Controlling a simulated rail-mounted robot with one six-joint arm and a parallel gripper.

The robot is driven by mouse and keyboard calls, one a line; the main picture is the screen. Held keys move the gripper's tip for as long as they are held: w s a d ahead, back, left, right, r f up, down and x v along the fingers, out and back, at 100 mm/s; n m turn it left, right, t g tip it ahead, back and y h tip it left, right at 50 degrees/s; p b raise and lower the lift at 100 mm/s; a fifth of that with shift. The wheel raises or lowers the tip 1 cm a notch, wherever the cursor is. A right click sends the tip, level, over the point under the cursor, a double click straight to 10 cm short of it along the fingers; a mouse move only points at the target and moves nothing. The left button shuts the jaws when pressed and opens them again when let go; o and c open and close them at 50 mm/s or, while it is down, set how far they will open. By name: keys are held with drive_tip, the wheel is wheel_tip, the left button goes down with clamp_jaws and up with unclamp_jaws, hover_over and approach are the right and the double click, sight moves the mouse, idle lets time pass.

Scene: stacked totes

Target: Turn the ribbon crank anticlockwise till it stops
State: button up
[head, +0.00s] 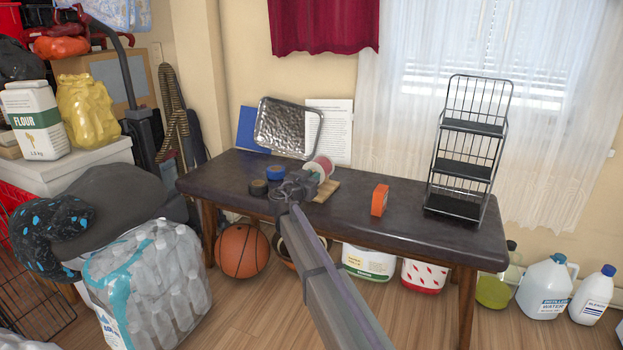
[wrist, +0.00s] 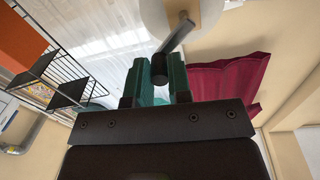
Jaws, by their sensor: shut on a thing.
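The ribbon spool (head: 320,168), red and white, stands on a small wooden base (head: 327,190) near the middle of the dark table. My gripper (head: 299,184) is at its near left side and hides most of the crank in the head view. In the wrist view, the crank shows as a metal arm (wrist: 178,35) slanting down-left from the round, pale spool end (wrist: 199,10) to a black handle (wrist: 158,69). My gripper's green fingers (wrist: 157,78) stand on both sides of this handle and are shut on it.
A blue tape roll (head: 275,173) and a black roll (head: 258,187) lie left of my gripper. A foil tray (head: 288,128) leans behind. The table's front middle is clear.

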clamp_jaws()
drive_tip(key=shift+w+a+f+n+b, duration=0.35)
drive_tip(key=shift+a+n, duration=0.7)
drive_tip(key=shift+n, duration=2.9)
drive_tip(key=shift+w+a+n, duration=0.6)
drive_tip(key=shift+a+n, duration=0.45)
drive_tip(key=shift+n, duration=2.95)
drive_tip(key=shift+w+a+f+n+b, duration=0.35)
drive_tip(key=shift+a+n, duration=0.7)
drive_tip(key=shift+n, duration=2.9)
drive_tip(key=shift+w+r, duration=0.1)
drive_tip(key=shift+w, duration=0.05)
